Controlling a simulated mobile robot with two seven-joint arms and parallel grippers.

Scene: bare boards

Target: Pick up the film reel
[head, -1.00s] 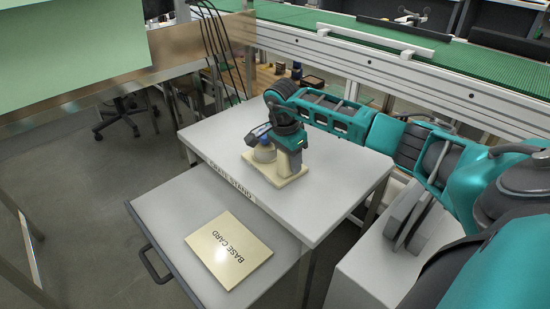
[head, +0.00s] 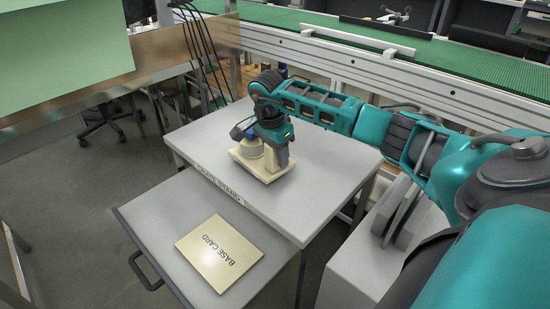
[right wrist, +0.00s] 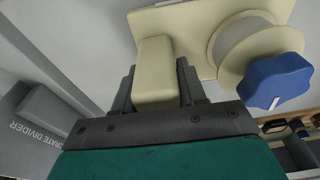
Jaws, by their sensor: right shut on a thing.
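The film reel (head: 250,150) appears to be the cream spool with a blue knob on a cream base plate (head: 267,177), over the grey stand. In the right wrist view the spool (right wrist: 235,42) and blue knob (right wrist: 274,82) are at the upper right. A cream block (right wrist: 154,65) rises from the same plate. My right gripper (head: 278,158) comes down onto this piece from above. Its fingers (right wrist: 155,88) are shut on the cream block, one on each side. Whether the plate touches the stand is unclear. My left gripper is not in view.
The grey stand (head: 330,165) has free room right of the reel. A green conveyor (head: 460,75) runs behind. A light green panel (head: 60,50) is at upper left.

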